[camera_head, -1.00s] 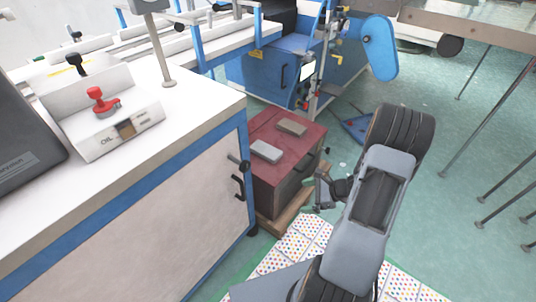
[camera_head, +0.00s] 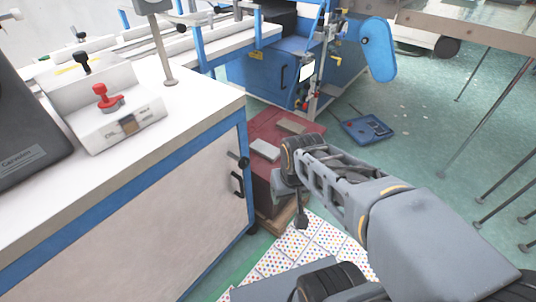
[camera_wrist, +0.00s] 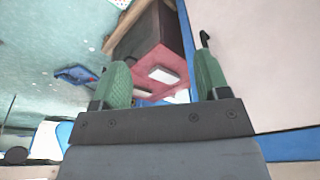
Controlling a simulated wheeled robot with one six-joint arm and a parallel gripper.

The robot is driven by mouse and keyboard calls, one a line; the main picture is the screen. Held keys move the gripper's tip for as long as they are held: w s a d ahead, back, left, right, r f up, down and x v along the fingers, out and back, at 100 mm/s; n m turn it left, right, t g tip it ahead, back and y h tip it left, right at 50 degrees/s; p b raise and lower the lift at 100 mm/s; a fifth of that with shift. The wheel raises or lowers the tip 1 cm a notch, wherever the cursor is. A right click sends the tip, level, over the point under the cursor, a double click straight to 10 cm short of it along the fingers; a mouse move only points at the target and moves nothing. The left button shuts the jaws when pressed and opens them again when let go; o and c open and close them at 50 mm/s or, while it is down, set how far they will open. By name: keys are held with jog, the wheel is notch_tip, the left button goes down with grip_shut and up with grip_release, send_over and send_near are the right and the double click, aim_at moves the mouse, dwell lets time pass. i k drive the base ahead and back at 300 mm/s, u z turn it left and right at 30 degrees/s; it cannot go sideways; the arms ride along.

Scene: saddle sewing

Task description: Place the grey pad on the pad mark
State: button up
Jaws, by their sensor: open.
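The grey pad (camera_head: 265,151) is a light flat block lying on top of a dark red cabinet (camera_head: 268,124). It also shows in the wrist view (camera_wrist: 163,75), seen between my fingers but at a distance. A second, brownish-grey flat piece (camera_head: 291,126) lies behind it, apart from it; I cannot tell whether it is the pad mark. My gripper (camera_wrist: 161,60) is open and empty, its two green fingers spread wide. In the head view my arm reaches to the cabinet's right side and hides part of it. My gripper touches nothing that I can see.
A white workbench (camera_head: 178,103) with a blue frame stands left of the cabinet. A blue machine (camera_head: 270,80) is behind it. A blue tray-like object (camera_head: 366,130) lies on the green floor. A dotted mat (camera_head: 300,250) lies in front of the cabinet.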

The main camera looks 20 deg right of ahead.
aim_at(376, 126)
jog(key=k, duration=0.4)
jog(key=z, duration=1)
jog(key=i, duration=0.7)
jog(key=u, duration=1.3)
jog(key=i, duration=0.5)
jog(key=u, duration=0.1)
